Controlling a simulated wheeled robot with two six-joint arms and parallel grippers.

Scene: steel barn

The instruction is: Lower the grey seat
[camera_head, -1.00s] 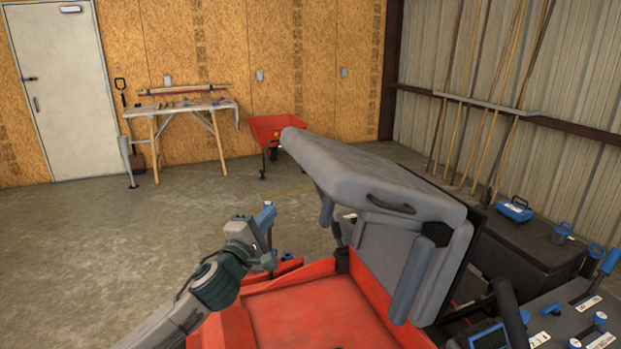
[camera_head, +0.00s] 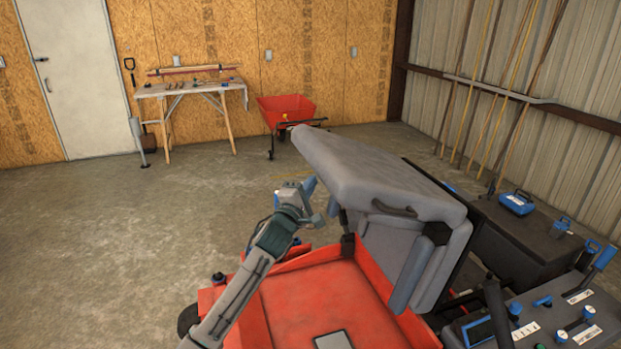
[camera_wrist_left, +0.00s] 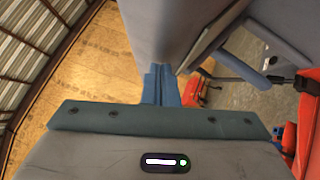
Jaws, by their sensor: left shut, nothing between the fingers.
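The grey seat (camera_head: 375,180) stands tipped up over the red machine body (camera_head: 320,296), with a dark handle loop on its near side. Its upper padded part slopes and its lower part (camera_head: 392,250) hangs down steeply. My left gripper (camera_head: 310,188) is just left of the seat, close to its left end; I cannot tell whether it touches. In the left wrist view the blue fingers (camera_wrist_left: 161,84) are closed together and empty, pointing at the grey padding (camera_wrist_left: 180,25) right in front of them. My right gripper is not in view.
A control panel (camera_head: 545,325) with blue knobs and levers is at the lower right. A dark box (camera_head: 515,235) with a blue case (camera_head: 517,202) stands behind it. A red wheelbarrow (camera_head: 286,109) and a workbench (camera_head: 190,88) are at the back wall. The floor at left is clear.

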